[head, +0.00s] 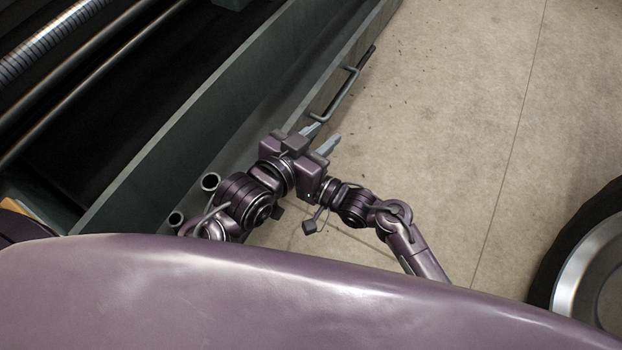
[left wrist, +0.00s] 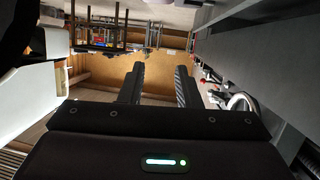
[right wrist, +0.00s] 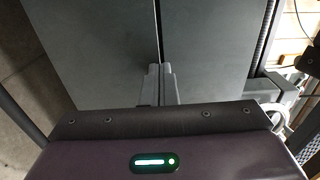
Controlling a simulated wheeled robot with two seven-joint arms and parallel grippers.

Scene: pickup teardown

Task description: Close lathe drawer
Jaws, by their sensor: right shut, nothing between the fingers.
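The lathe drawer's long grey front (head: 382,25) runs diagonally across the head view, with a bar handle (head: 345,92) on its outer side. A dark gap shows behind the front, but how far the drawer stands out is hard to tell. My left gripper (head: 321,137) is just below the handle's near end, apart from it as far as I can see. Its fingers are apart and empty in the left wrist view (left wrist: 160,72). My right gripper (right wrist: 160,68) is shut and empty, with its tips before a dark seam between two grey panels (right wrist: 105,55). Contact is unclear.
The lathe's rods and ribbed screw (head: 45,40) lie at upper left. Bare concrete floor (head: 460,110) is open to the right, with a wheel (head: 590,265) at the right edge. A shelf rack (left wrist: 100,35) stands far off in the left wrist view.

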